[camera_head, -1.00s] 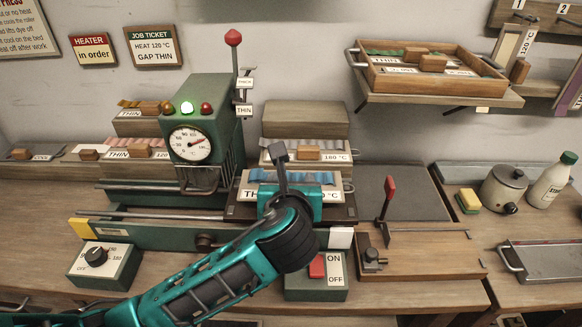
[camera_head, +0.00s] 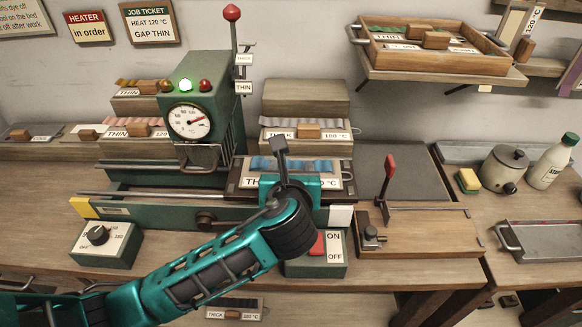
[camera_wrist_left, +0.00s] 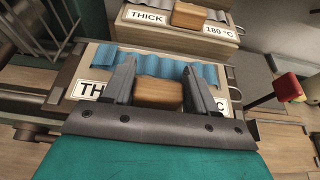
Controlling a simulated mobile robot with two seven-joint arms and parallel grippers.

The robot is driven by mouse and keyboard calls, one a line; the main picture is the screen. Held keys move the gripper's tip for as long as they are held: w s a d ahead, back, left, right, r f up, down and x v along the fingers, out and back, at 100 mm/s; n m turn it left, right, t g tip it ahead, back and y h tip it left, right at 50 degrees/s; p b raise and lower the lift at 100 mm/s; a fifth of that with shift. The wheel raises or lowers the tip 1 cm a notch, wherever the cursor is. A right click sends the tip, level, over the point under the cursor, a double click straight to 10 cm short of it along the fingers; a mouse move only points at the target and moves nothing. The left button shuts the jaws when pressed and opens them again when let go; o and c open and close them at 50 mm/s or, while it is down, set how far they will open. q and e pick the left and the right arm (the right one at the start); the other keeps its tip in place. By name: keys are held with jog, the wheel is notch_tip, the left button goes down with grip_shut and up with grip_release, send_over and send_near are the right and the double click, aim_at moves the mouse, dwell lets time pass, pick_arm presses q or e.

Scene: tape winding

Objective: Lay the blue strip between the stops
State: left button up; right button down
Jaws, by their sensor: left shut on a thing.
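The wavy blue strip (camera_head: 292,164) lies along a labelled board with a wooden grip block (camera_wrist_left: 158,93). It also shows in the left wrist view (camera_wrist_left: 150,66). My left gripper (camera_wrist_left: 155,88) is shut on the block, one finger at each side. In the head view, my left gripper (camera_head: 282,160) and wrist cover part of the board, to the right of the green press (camera_head: 205,110). I cannot tell whether the board rests on the surface below. A yellow block (camera_head: 83,208) and a white block (camera_head: 341,215) sit at the ends of the front rail; whether these are the stops is unclear.
Another labelled board (camera_head: 310,132) stands just behind the strip. A red-handled lever (camera_head: 389,168) stands to the right, and an on/off switch box (camera_head: 325,255) is below my wrist. A dark flat plate (camera_head: 395,170) right of the strip is clear.

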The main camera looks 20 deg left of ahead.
pick_arm(q)
jog(key=shift+f, duration=0.2)
jog(key=o, duration=1.2)
